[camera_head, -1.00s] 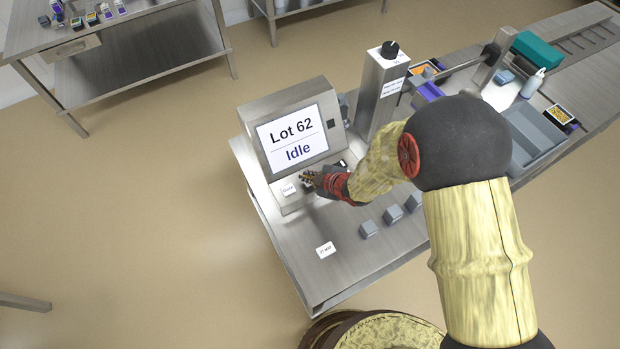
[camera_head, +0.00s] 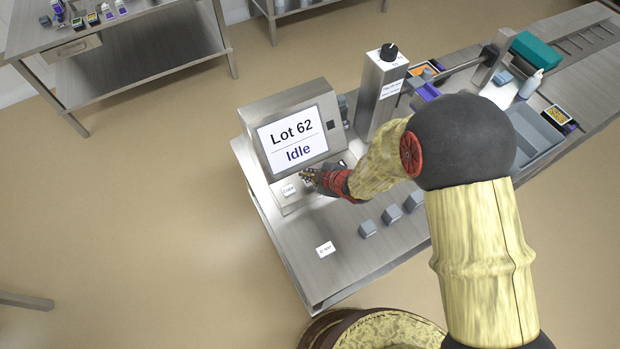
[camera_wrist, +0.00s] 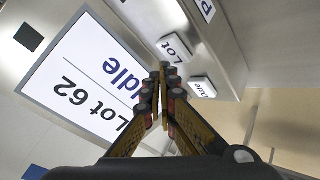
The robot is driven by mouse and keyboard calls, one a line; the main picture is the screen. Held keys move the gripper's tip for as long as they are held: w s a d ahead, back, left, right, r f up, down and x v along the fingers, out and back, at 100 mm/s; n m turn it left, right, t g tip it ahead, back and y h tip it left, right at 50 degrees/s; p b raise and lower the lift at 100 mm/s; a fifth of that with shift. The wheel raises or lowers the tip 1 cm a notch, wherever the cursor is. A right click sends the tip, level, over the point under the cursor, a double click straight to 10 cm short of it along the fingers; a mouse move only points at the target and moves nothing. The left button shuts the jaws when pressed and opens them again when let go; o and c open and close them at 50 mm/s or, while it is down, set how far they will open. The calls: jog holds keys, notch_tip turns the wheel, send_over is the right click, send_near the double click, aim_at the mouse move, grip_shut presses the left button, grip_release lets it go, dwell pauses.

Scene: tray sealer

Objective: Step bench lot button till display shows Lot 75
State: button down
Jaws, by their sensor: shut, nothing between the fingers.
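The display (camera_head: 292,139) on the bench console reads "Lot 62" and "Idle". It also fills the left of the wrist view (camera_wrist: 85,75), turned on its side. My gripper (camera_head: 306,175) is shut and empty, with its fingertips just below the display at the console's button ledge. In the wrist view the fingertips (camera_wrist: 163,68) are close to the white button marked "Lot" (camera_wrist: 174,47). I cannot tell whether they touch it. A second white button marked "Date" (camera_wrist: 202,87) lies beside it. In the head view my gripper hides most of the Lot button.
A post with a black knob (camera_head: 389,52) stands right of the console. Several grey blocks (camera_head: 391,214) and a white label (camera_head: 325,249) sit on the bench front (camera_head: 300,268). Trays and a bottle (camera_head: 531,84) are farther right. Another table (camera_head: 140,45) stands at back left.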

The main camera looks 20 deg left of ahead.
jog(key=shift+r+p, duration=1.8)
jog(key=shift+r, duration=0.65)
